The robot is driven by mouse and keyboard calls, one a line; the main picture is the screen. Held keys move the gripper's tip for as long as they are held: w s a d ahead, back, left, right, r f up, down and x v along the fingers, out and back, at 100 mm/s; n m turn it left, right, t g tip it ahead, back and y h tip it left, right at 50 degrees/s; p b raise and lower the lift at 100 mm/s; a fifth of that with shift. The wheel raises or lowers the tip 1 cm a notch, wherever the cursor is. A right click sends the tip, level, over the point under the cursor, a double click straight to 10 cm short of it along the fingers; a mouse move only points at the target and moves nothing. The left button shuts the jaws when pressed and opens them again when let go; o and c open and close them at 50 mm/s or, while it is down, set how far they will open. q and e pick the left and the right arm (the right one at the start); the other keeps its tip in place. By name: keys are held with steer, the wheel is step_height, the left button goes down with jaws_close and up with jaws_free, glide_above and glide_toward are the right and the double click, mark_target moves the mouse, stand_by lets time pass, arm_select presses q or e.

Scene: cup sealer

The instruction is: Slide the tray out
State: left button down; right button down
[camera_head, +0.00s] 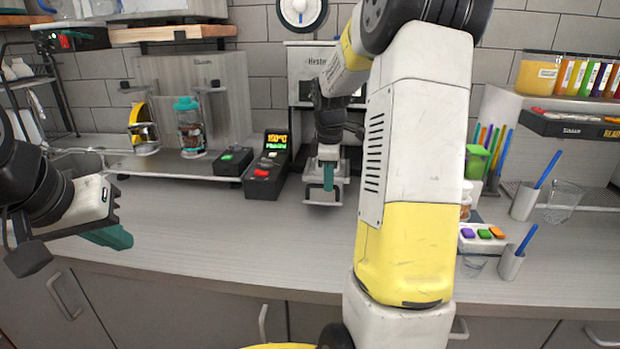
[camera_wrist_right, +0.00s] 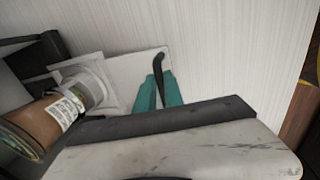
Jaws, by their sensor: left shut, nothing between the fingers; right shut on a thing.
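The sealer (camera_head: 308,62) stands against the back wall, partly hidden behind my right arm. Its pale metal tray (camera_head: 313,190) extends from its base over the counter. In the right wrist view the tray (camera_wrist_right: 124,75) has a dark curved handle (camera_wrist_right: 158,65) at its outer end. My right gripper (camera_head: 328,178) is shut on that handle; its teal fingers also show in the wrist view (camera_wrist_right: 159,95). A cup with brown contents and a label (camera_wrist_right: 45,122) shows beside the tray's square frame; whether it sits in it is unclear. My left gripper (camera_head: 118,238) is shut and empty at the left.
A control box (camera_head: 267,168) with a lit display stands left of the tray. A teal-lidded blender (camera_head: 190,128) is further left. The counter before the tray (camera_head: 260,225) is clear.

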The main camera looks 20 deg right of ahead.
steer(key=c, duration=1.5)
jaws_free()
steer(key=shift+o, duration=0.2)
step_height(320, 180, up, 8)
steer(key=s, duration=0.1)
steer(key=shift+s+a, duration=0.15)
steer(key=shift+a, duration=0.2)
steer(key=shift+f, duration=0.1)
